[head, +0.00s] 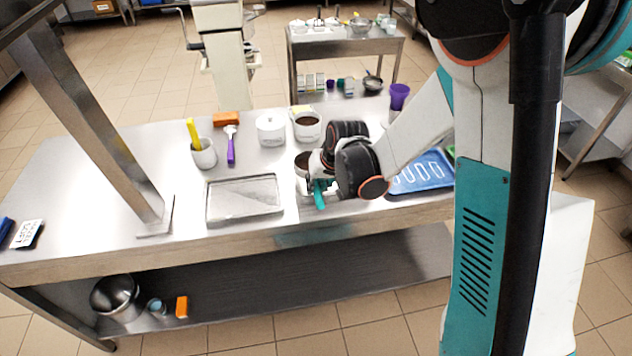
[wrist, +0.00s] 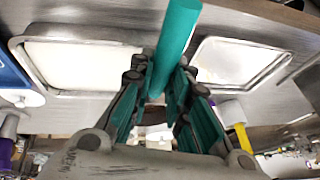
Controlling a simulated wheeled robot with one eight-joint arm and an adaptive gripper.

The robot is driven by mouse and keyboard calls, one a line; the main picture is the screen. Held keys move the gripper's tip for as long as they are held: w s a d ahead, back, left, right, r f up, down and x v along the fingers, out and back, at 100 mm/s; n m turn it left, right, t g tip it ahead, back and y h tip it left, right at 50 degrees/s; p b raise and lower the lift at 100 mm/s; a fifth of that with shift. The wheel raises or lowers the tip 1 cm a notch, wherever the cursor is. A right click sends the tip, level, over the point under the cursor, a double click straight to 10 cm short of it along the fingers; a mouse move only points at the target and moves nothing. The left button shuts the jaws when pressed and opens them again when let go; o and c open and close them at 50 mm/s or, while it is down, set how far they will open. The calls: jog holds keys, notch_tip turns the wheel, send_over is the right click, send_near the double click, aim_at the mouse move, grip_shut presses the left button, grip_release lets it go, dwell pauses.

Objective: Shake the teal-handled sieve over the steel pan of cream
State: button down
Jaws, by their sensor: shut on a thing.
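My gripper (head: 318,186) is over the steel table, right of centre in the head view. It is shut on the teal handle (head: 320,200) of the sieve. In the wrist view the handle (wrist: 180,40) runs up from between the fingers (wrist: 165,100); the sieve's mesh cannot be made out. A steel pan with a pale, creamy filling (wrist: 90,65) lies left of the handle in the wrist view. A second shallow pan (wrist: 240,60) lies to its right, with a paler grey surface; it shows in the head view (head: 245,181) left of my gripper.
A blue tray (head: 425,178) lies right of my gripper. Behind are a white lidded pot (head: 271,130), a pot with dark contents (head: 307,128) and a cup with a yellow tool (head: 204,155). A steel post (head: 95,120) stands at left. The table's left part is mostly clear.

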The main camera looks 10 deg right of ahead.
jog(key=shift+s, duration=0.65)
jog(key=w+b, duration=0.1)
jog(key=w, duration=0.2)
jog(key=shift+w, duration=0.3)
jog(key=s, duration=0.3)
jog(key=shift+s+b, duration=0.3)
jog(key=shift+b, duration=0.05)
jog(key=shift+w+b, duration=0.35)
jog(key=shift+w, duration=1.4)
jog(key=s, duration=0.3)
jog(key=shift+s+b, duration=0.3)
jog(key=w, duration=0.3)
jog(key=shift+w+b, duration=0.3)
jog(key=shift+w, duration=0.05)
jog(key=shift+s, duration=1.8)
jog(key=w+b, duration=0.1)
jog(key=w, duration=0.2)
jog(key=shift+w, duration=0.3)
jog(key=s, duration=0.3)
jog(key=shift+s, duration=0.3)
jog(key=shift+w+b, duration=0.5)
jog(key=shift+w, duration=1.25)
jog(key=s, duration=0.3)
jog(key=shift+s, duration=0.35)
jog(key=shift+w, duration=0.1)
